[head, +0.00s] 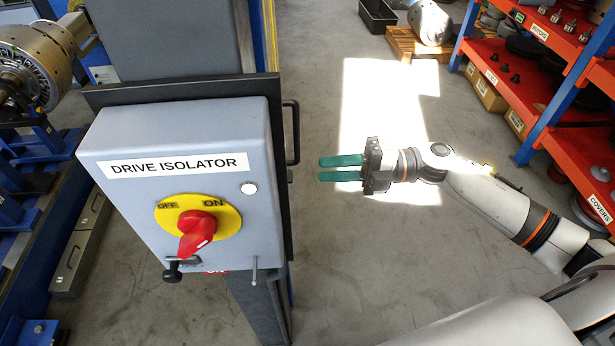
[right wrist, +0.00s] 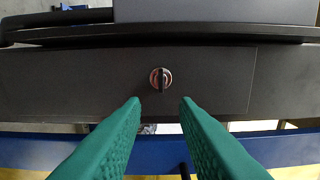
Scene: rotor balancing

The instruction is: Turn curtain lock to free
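In the right wrist view a small round lock with a copper-coloured face and a dark turn-piece (right wrist: 161,79) sits on a dark panel (right wrist: 70,80). The turn-piece stands about upright in that picture. I take this to be the curtain lock; its face does not show in the head view. My right gripper (head: 322,168) has two green fingers, open and empty, pointing left toward the panel side. In the wrist view the fingertips (right wrist: 160,104) lie on either side below the lock, apart from it. My left gripper is not in view.
A grey drive isolator box (head: 120,135) with a red switch (head: 197,234) stands left of my right gripper. A black handle (head: 295,132) sticks out from the dark frame behind it. Orange shelving (head: 560,60) stands at the right. The floor between is clear.

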